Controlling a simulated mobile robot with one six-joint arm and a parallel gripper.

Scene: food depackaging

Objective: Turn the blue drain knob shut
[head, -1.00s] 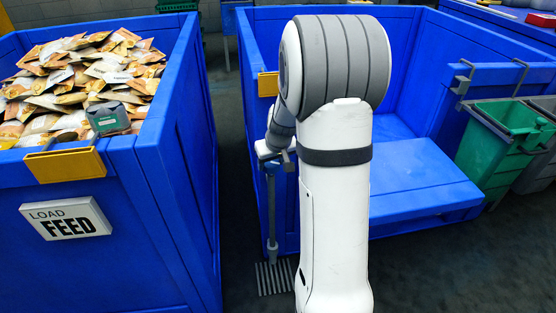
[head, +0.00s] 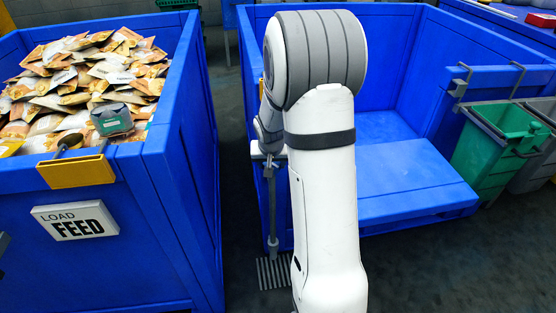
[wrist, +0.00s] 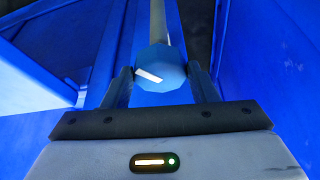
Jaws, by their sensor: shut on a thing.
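The blue drain knob (wrist: 160,70) is a faceted light-blue disc with a slanted white mark on its face, seen in the wrist view. My gripper (wrist: 161,84) is shut on it, one dark finger on each side. Behind the knob a pale pipe runs up the picture. In the head view my gripper (head: 268,160) is small, at the front left corner of the blue bin, above the grey drain pipe (head: 272,210). The knob itself is not clear there, hidden by my gripper and arm.
A blue bin full of packets, with a LOAD FEED sign (head: 75,220), stands on the left. The open blue bin (head: 400,165) is behind my arm. A floor grate (head: 275,273) lies under the pipe. A green bin (head: 495,150) hangs at right.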

